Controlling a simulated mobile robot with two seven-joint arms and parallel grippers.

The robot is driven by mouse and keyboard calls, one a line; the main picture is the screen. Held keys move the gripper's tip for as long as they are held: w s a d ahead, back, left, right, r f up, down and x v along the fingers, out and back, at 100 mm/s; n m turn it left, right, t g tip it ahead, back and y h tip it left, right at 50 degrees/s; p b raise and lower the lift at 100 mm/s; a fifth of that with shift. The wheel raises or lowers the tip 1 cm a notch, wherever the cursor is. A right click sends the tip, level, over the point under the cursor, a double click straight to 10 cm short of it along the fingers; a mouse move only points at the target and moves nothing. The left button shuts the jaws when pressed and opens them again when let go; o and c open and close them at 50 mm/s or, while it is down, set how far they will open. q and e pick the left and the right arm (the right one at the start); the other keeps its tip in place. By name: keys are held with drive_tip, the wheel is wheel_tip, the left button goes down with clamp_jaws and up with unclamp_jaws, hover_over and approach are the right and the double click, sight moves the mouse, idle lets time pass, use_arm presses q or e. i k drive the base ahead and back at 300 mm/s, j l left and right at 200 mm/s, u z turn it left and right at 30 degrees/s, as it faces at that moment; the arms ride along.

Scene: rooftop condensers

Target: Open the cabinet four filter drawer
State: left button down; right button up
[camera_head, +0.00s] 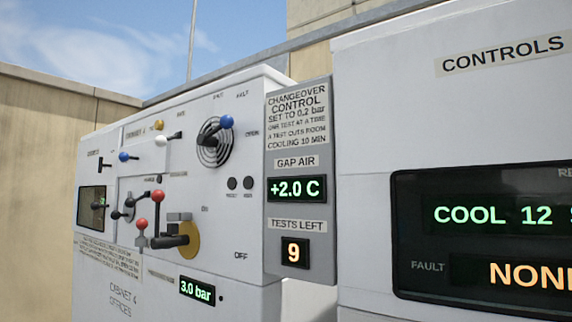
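Cabinet four (240,285) is a white cabinet at the left, seen at an angle, with "CABINET 4 OFFICES" lettered low on its face. Its face carries a blue-knobbed lever (226,123) by a round vent, red-knobbed levers (157,196), a white knob (160,140), another blue knob (124,157) and a yellow disc with a dark handle (187,240). A dark window with a small handle (92,206) is at its left edge. I cannot tell which part is the filter drawer. Neither of my grippers is in view.
A grey changeover control panel (298,150) between the cabinets shows +2.0 C and 9 tests left. A larger white controls cabinet (365,150) fills the right, its display reading COOL 12. A green 3.0 bar readout (197,290) is low on cabinet four. A beige wall (35,190) stands behind.

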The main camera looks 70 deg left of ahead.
sight(144, 158)
drive_tip(key=u, duration=2.95)
drive_tip(key=i+j, duration=0.15)
drive_tip(key=j, duration=0.2)
drive_tip(key=i+j, duration=0.15)
drive_tip(key=j, duration=0.25)
drive_tip(key=i+j+z, duration=0.1)
drive_tip(key=j, duration=0.25)
drive_tip(key=i+j, duration=0.2)
drive_tip(key=j, duration=0.15)
drive_tip(key=i+j, duration=0.15)
drive_tip(key=j, duration=0.25)
drive_tip(key=i+j+z, duration=0.1)
drive_tip(key=j, duration=0.25)
drive_tip(key=i+j, duration=0.15)
drive_tip(key=j, duration=0.25)
drive_tip(key=i+j, duration=0.1)
drive_tip(key=j, duration=0.3)
